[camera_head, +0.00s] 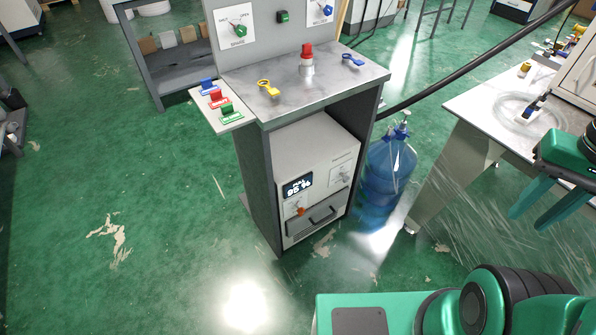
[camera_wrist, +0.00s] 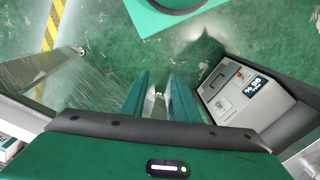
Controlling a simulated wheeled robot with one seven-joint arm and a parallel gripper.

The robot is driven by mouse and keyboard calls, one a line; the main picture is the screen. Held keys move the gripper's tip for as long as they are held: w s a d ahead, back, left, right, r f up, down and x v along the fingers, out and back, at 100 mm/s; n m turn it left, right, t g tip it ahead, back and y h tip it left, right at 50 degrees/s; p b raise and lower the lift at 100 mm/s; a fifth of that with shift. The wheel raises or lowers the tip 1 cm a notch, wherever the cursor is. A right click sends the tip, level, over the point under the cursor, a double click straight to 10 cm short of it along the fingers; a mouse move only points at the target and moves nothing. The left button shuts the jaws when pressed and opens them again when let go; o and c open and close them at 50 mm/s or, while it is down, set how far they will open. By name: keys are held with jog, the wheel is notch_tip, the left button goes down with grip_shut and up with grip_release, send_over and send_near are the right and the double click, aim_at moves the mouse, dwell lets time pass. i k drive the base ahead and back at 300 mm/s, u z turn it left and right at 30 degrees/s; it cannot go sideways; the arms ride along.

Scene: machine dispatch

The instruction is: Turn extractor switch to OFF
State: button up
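A grey box (camera_head: 320,185) sits in the lower bay of the grey cabinet. Its front has a lit display, an orange knob (camera_head: 300,211), a drawer-like handle and a small labelled switch plate (camera_head: 342,176); the labels are too small to read. I cannot tell which is the extractor switch. My gripper (camera_head: 542,220) is open and empty at the right, away from the cabinet. The wrist view shows its fingers apart (camera_wrist: 160,84).
A red button (camera_head: 307,59), yellow and blue keys, and coloured clips (camera_head: 218,101) are on the cabinet top and side shelf. A blue water bottle (camera_head: 388,170) stands right of the cabinet. A worktable (camera_head: 490,105) is at the right. Green floor left of the cabinet is clear.

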aim_at(300, 210)
jog(key=u, duration=1.15)
jog(key=k, duration=0.5)
jog(key=z, duration=0.55)
